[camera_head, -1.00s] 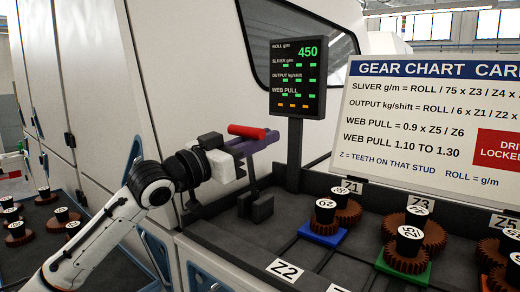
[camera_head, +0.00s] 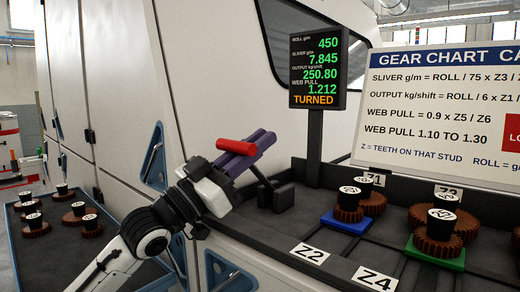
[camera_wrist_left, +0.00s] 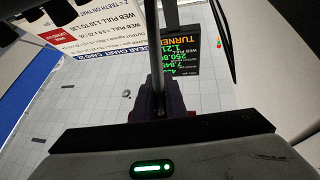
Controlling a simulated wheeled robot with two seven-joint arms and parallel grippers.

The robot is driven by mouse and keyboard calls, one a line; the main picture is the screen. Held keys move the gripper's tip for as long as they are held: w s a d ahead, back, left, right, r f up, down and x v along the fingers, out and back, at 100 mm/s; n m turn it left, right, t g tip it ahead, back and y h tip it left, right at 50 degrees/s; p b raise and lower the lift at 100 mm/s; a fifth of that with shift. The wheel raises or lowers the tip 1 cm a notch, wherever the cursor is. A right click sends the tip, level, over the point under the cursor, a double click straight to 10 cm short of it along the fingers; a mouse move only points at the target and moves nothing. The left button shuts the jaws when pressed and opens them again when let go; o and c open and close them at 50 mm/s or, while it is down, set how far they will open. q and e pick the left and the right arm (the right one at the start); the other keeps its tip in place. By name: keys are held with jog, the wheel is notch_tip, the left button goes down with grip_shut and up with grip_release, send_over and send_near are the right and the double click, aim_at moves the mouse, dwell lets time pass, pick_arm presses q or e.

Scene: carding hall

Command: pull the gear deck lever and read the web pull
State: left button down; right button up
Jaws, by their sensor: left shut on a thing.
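The gear deck lever has a red handle (camera_head: 236,146) and a dark stem (camera_head: 262,178) that leans left, up from a black base on the deck. My left gripper (camera_head: 248,156), with purple fingers, is shut on the lever near the handle; the fingers hide part of it. In the left wrist view the fingers (camera_wrist_left: 155,104) close around a grey bar. The display (camera_head: 318,68) reads roll 450, sliver 7.845, output 250.80 and web pull 1.212, with TURNED in orange below. The display also shows, tilted, in the left wrist view (camera_wrist_left: 181,55). My right gripper is not in view.
The gear chart (camera_head: 440,105) stands behind the deck and gives web pull 1.10 to 1.30. Brown gears sit on a blue plate (camera_head: 347,222) and a green plate (camera_head: 435,256). A dark tray (camera_head: 60,262) with several gears lies at left.

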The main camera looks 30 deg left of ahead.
pick_arm(q)
jog(key=shift+s+r+h, duration=0.3)
jog(key=shift+s+r, duration=0.05)
jog(key=shift+r, duration=0.15)
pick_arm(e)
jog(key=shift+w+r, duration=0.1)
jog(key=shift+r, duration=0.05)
pick_arm(q)
jog(key=c, duration=1.8)
grip_release()
jog(key=shift+a, duration=0.15)
jog(key=shift+s+f, duration=0.15)
jog(key=b+v, duration=0.3)
jog(key=v, duration=0.7)
jog(key=shift+f+b, duration=0.3)
jog(key=shift+f, duration=0.1)
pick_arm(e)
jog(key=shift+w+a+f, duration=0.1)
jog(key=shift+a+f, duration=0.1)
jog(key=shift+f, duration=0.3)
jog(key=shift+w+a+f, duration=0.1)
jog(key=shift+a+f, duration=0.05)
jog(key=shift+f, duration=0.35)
pick_arm(q)
jog(key=shift+a, duration=0.1)
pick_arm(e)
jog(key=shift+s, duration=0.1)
